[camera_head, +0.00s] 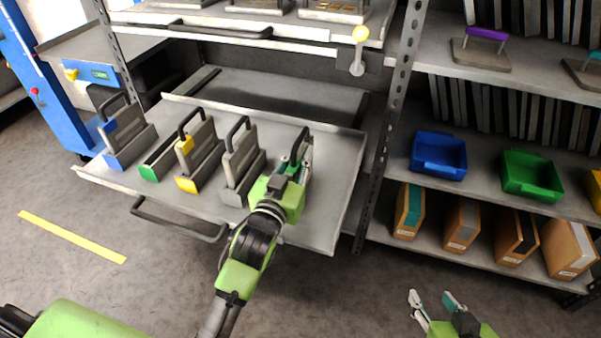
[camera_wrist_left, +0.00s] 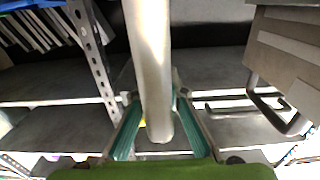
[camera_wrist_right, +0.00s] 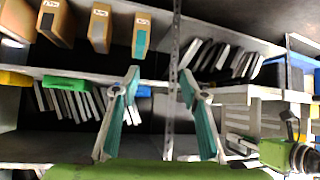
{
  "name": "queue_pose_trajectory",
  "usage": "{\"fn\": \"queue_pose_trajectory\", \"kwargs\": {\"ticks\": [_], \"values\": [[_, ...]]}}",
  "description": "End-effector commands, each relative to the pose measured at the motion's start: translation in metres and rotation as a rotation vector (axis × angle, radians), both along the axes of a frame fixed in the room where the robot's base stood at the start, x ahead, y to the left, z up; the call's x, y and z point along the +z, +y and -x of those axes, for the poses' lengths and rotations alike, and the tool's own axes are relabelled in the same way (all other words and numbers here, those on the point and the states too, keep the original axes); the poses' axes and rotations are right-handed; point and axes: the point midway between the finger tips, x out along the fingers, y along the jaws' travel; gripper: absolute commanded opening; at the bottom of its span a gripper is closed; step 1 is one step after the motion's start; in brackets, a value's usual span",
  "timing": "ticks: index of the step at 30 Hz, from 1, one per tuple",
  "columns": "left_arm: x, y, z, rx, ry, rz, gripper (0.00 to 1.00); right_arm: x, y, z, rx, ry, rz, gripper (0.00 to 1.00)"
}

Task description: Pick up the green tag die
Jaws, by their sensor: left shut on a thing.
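My left gripper (camera_head: 304,150) is over the right part of the pulled-out tray (camera_head: 325,205). It is shut on a pale bar (camera_wrist_left: 153,75), which runs between its fingers in the left wrist view. In the head view a dark handle loop (camera_head: 297,143) shows at the fingers. The body and tag of the held thing are hidden by my gripper and arm. The green-marked holder (camera_head: 149,173) on the tray looks empty. My right gripper (camera_head: 432,297) is open and empty in front of the shelves; its spread fingers show in the right wrist view (camera_wrist_right: 160,95).
Dies with dark handles stand in a blue holder (camera_head: 113,160), a yellow holder (camera_head: 187,184) and a grey holder (camera_head: 236,195) on the tray. A rack post (camera_head: 388,110) stands right of it. Shelves hold a blue bin (camera_head: 438,155), a green bin (camera_head: 530,175) and several brown boxes.

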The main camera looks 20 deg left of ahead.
Motion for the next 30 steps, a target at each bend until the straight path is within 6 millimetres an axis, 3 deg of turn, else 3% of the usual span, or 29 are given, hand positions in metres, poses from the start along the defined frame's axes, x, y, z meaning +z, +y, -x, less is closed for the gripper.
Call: {"fn": "queue_pose_trajectory", "kwargs": {"ticks": [11,17,23,28,30], "values": [[0.010,0.000,0.000,-0.001,-0.013,0.000,0.00,-0.002,-0.001,0.004,-0.001,0.024,0.005,0.40],[0.023,0.000,0.000,-0.001,-0.015,0.001,0.00,-0.023,-0.012,0.034,-0.012,0.175,0.038,0.40],[0.042,0.000,0.001,-0.001,-0.015,0.001,0.00,-0.043,-0.027,0.082,-0.029,0.388,0.083,0.40],[0.062,-0.002,0.019,-0.002,-0.015,0.002,0.00,-0.053,-0.041,0.129,-0.044,0.579,0.121,0.40],[0.083,-0.003,0.035,-0.002,-0.016,0.004,0.00,-0.041,-0.040,0.125,-0.044,0.563,0.118,0.40]]}}
